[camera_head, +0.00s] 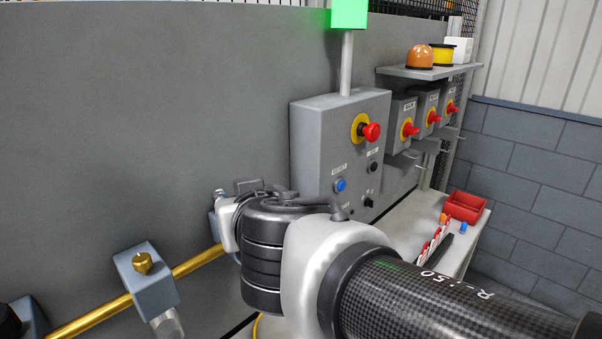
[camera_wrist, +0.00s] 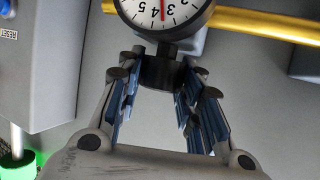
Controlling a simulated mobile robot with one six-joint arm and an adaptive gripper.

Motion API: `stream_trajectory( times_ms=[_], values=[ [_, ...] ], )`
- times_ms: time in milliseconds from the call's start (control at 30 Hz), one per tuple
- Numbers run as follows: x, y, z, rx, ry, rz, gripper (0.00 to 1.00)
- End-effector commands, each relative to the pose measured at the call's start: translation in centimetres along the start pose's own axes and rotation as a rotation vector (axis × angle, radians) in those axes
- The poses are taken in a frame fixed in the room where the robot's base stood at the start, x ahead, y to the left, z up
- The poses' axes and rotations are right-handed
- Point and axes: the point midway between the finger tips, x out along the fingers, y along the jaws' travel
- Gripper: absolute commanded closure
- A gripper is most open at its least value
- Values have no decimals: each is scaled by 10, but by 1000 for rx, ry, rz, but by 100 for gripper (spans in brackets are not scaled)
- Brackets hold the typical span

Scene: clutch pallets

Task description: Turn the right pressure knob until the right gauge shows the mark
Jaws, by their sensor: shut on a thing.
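In the wrist view a black pressure knob (camera_wrist: 158,73) sits directly below a round white gauge (camera_wrist: 168,14). My gripper (camera_wrist: 157,82) is shut on this knob, with a blue-padded finger on each side of it. The gauge appears upside down and is cut off by the top edge. Numbers 2 to 5 and part of a red needle show on its face. The rest of the dial is out of frame, and I cannot make out a target mark. In the head view my arm hides the knob and the gauge.
A brass pipe (camera_head: 198,263) runs along the grey wall, with a brass-topped regulator block (camera_head: 148,279) at the left. A red bin (camera_head: 463,207) sits on the bench at right.

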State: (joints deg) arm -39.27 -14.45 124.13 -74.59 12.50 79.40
Motion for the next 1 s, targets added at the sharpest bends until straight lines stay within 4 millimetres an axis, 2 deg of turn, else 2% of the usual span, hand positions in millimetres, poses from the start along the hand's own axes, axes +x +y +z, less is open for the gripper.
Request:
stream_trajectory(
  times_ms=[33, 1000],
  values=[
    [0, 5, 1, -13, -10, -31, 90],
    [-2, 2, -6, -337, -8, -821, 90]
  ],
)
